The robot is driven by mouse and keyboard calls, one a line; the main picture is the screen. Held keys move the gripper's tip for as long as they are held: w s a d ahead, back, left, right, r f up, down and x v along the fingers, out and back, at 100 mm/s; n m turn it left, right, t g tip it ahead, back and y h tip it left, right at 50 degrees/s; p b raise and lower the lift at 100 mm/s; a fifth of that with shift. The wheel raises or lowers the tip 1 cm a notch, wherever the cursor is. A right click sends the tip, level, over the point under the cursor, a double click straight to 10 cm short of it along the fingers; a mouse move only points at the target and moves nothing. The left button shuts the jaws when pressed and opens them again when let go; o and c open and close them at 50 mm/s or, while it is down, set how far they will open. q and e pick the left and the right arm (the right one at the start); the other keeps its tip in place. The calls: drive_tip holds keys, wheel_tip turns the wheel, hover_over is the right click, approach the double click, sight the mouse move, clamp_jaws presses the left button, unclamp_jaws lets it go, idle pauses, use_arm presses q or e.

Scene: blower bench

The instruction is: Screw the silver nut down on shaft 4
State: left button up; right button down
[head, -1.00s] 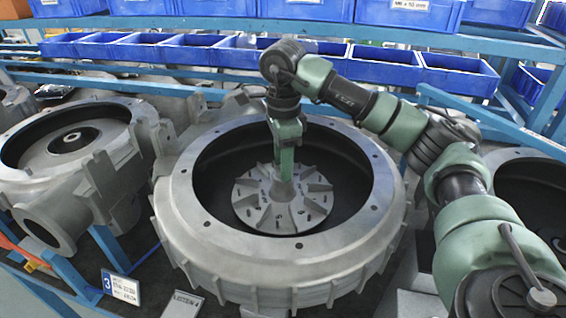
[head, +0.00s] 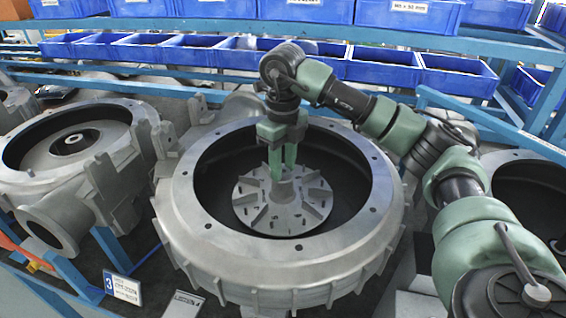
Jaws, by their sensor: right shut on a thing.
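The large grey blower housing (head: 190,215) in the middle of the head view holds a finned impeller (head: 255,207) with a raised hub (head: 283,191) at its centre. A tilted plate (head: 183,304) in front appears to end in a 4. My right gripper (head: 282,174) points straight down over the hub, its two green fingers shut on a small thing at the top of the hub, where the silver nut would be. The nut and the shaft tip are mostly hidden by the fingertips, and the thread cannot be seen. My left gripper is not in view.
Another blower housing (head: 128,120) stands at the left, behind a plate marked 3 (head: 122,288). A third housing (head: 535,160) is partly visible at the right. Blue bins (head: 455,78) line the shelves behind. The housing's raised rim surrounds my gripper.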

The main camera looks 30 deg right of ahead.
drive_tip(key=m+p, duration=0.1)
drive_tip(key=m, duration=0.6)
drive_tip(key=shift+m, duration=0.4)
drive_tip(key=m, duration=0.6)
drive_tip(key=shift+p, duration=0.35)
drive_tip(key=c, duration=1.3)
unclamp_jaws()
drive_tip(key=shift+d, duration=0.1)
